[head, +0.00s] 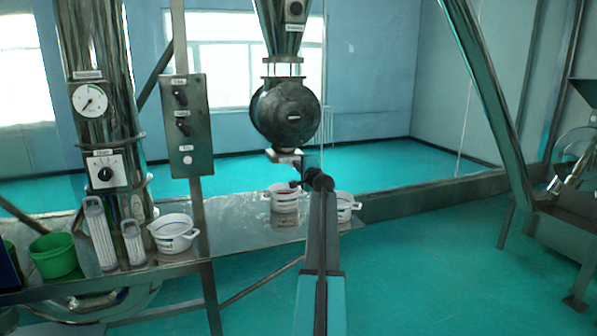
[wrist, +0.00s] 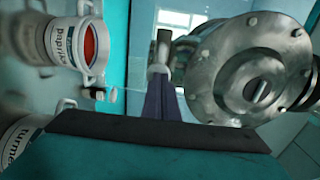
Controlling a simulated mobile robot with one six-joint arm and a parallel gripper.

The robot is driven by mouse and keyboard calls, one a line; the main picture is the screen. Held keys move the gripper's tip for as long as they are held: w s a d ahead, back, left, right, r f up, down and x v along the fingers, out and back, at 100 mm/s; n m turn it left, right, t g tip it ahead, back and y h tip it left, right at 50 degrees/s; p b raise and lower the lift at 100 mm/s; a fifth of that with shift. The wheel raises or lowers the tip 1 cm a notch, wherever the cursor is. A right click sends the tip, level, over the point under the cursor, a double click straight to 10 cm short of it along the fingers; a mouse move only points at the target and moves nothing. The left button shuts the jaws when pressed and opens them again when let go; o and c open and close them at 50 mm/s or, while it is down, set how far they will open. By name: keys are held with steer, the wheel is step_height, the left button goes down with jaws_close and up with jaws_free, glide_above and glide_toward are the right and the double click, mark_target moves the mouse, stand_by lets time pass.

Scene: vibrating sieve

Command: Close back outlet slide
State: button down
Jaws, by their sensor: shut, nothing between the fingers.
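The dark round sieve housing (head: 287,112) hangs in the middle of the head view. Below it is a small pale outlet piece (head: 284,156), likely the slide; whether it is open or shut I cannot tell. My gripper (head: 299,168) is just below and beside this piece, largely hidden by my arm. In the wrist view my gripper (wrist: 161,80) is shut and empty, with a flanged metal disc (wrist: 250,75) to its right. I cannot tell whether my fingers touch the slide.
A white pot (head: 283,200) stands under the outlet; another (head: 346,207) is to its right, partly behind my arm. A paprika pot (wrist: 65,45) and a turmeric pot (wrist: 20,145) show in the wrist view. A white pot (head: 173,233) and green bucket (head: 53,256) stand left.

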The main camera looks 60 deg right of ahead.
steer(key=shift+w+d+r, duration=0.1)
steer(key=shift+w+r, duration=0.05)
steer(key=shift+r, duration=0.2)
steer(key=shift+r, duration=0.15)
steer(key=b+v, duration=0.4)
steer(key=v, duration=1)
steer(key=shift+s+f, duration=0.2)
steer(key=shift+f, duration=0.3)
